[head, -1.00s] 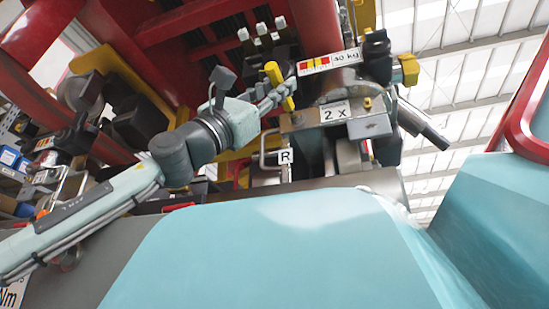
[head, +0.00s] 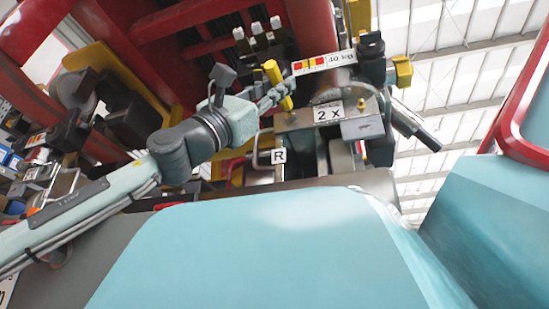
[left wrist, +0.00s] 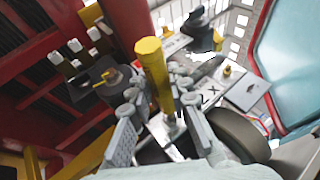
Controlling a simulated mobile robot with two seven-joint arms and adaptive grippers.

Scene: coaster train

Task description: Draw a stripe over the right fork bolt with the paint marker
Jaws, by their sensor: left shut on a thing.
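My left gripper (head: 279,88) is shut on a yellow paint marker (head: 273,72). The marker also stands between the fingers in the left wrist view (left wrist: 152,62), slightly tilted. A small yellow-topped bolt (left wrist: 227,71) sits on the metal bracket right of the marker in the left wrist view, apart from it. It seems to be the small bolt (head: 361,103) by the "2 X" plate in the head view. The marker's tip is hard to make out. My right gripper is not in view.
A "2 X" label (head: 328,113), a "40 kg" strip (head: 323,64) and an "R" label (head: 279,156) mark the metalwork around the marker. A dark cylinder with a metal rod (head: 412,128) juts out right of the bracket. Red beams (head: 195,17) crowd the upper left.

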